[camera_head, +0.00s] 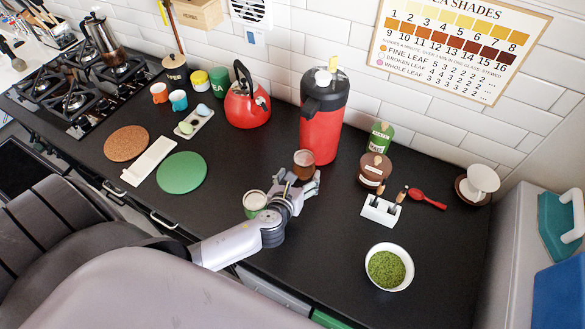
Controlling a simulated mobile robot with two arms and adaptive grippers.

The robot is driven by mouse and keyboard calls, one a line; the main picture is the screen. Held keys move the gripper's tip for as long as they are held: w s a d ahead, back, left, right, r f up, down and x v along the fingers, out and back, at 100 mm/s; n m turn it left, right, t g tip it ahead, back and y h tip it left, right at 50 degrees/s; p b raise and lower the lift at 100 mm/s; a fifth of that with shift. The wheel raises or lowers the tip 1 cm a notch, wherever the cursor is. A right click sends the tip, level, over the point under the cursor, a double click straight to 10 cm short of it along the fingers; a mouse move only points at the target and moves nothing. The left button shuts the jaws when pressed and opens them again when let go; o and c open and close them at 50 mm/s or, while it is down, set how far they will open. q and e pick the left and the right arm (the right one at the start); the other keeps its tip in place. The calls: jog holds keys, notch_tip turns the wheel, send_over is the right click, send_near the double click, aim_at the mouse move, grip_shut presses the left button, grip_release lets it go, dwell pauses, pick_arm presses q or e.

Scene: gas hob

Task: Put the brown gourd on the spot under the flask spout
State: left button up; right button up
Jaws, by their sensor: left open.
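The brown gourd (304,161) stands upright in front of the red flask (321,132) with a black top, at the flask's left front side. The flask's spout area (311,106) is above the gourd. My left gripper (299,180) is open, with its fingers low around the near side of the gourd. The fingers hide the gourd's lower part and the spot under it. I cannot tell whether the gourd touches the fingers. My right gripper is not in view.
A red kettle (246,102) is behind left, a brown-lidded jar (374,171) to the right, and a bowl of green leaf (388,269) front right.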

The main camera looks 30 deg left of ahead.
pick_arm(q)
jog(key=v, duration=0.6)
jog(key=shift+s+r, duration=0.15)
jog(key=shift+d, duration=0.1)
